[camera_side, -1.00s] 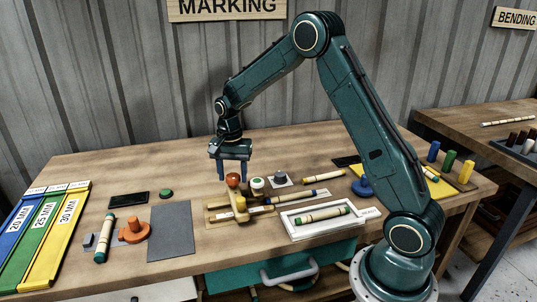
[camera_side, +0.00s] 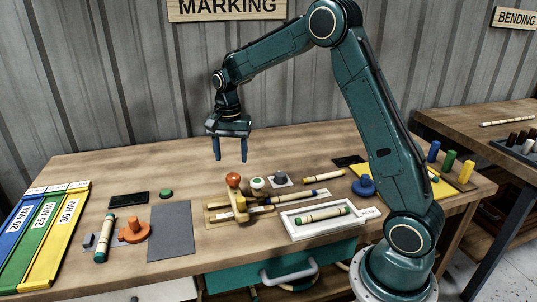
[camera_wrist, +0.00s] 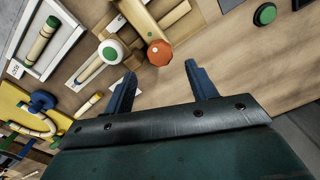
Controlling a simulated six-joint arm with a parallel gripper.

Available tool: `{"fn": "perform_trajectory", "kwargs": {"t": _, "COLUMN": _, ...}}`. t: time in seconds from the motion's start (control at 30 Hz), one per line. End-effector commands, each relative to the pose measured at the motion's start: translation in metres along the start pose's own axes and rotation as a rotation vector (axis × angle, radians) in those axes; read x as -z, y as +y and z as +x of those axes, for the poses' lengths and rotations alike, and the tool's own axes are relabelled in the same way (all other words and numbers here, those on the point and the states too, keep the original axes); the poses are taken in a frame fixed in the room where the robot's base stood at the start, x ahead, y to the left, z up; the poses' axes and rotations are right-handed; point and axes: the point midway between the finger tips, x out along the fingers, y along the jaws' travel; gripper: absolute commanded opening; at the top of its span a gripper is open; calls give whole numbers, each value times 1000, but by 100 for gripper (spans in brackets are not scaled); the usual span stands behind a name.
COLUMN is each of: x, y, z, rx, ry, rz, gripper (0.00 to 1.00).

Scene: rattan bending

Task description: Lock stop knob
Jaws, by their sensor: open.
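A wooden marking jig (camera_side: 222,215) lies on the middle of the bench. A red-orange faceted knob (camera_side: 233,180) stands up on it, and the knob also shows in the wrist view (camera_wrist: 160,53). A white knob with a green top (camera_side: 257,183) stands just right of it; it shows in the wrist view (camera_wrist: 111,52) too. My gripper (camera_side: 230,161) is open and empty, pointing down above and behind the red-orange knob. In the wrist view the knob appears just beyond the gap between my fingertips (camera_wrist: 160,70), apart from both. Whether the knob is tightened cannot be told.
A white tray (camera_side: 371,212) with a green-ended rattan piece stands right of the jig. A yellow-ended piece (camera_side: 322,175) lies behind it. An orange stand (camera_side: 134,231), grey mat (camera_side: 170,232) and green button (camera_side: 166,193) are left. The back left bench is clear.

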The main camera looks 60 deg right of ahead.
Motion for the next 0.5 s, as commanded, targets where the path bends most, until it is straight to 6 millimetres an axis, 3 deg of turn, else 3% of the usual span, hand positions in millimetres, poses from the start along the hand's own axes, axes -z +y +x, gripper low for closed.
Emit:
{"fn": "perform_trajectory", "kwargs": {"t": 0.2, "x": 0, "y": 0, "z": -38, "rx": 3, "ry": 3, "rz": 1, "gripper": 57}}
{"fn": "perform_trajectory", "kwargs": {"t": 0.5, "x": 0, "y": 0, "z": -66, "rx": 1, "ry": 2, "rz": 1, "gripper": 57}}
